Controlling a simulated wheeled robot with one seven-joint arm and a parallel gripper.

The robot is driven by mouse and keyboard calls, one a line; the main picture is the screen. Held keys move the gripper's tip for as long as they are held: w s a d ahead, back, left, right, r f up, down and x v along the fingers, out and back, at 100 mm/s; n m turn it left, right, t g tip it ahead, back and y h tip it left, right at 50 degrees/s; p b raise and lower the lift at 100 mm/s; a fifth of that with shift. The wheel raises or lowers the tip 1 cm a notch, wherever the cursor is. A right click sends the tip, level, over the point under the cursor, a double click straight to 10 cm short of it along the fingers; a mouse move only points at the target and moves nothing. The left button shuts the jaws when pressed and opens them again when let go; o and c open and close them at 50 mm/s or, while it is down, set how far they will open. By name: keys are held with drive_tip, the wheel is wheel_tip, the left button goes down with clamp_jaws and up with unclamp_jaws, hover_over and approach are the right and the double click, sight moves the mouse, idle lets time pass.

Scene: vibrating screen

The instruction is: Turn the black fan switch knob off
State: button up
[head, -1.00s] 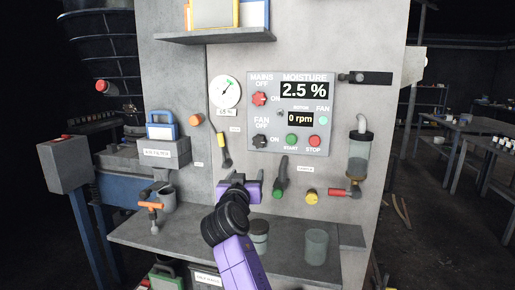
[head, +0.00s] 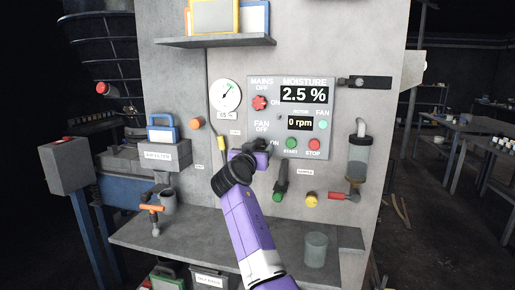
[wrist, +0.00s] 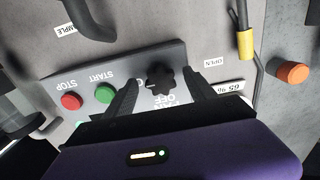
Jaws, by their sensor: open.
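The black fan switch knob (wrist: 160,80) shows in the wrist view on the grey control panel (wrist: 80,70). It lies between the two dark fingers of my open gripper (wrist: 161,77) in the picture; I cannot tell whether they touch it. In the head view my purple gripper (head: 262,148) is at the panel's lower left and mostly hides the knob, beside the FAN OFF and ON labels.
The green start button (head: 291,143) and red stop button (head: 314,145) are close to the right of my gripper. The red mains knob (head: 260,103) is above. A dark handle (head: 281,178) sticks out below the panel.

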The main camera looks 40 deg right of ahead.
drive_tip(key=shift+d, duration=0.1)
drive_tip(key=c, duration=1.4)
drive_tip(key=shift+o, duration=0.2)
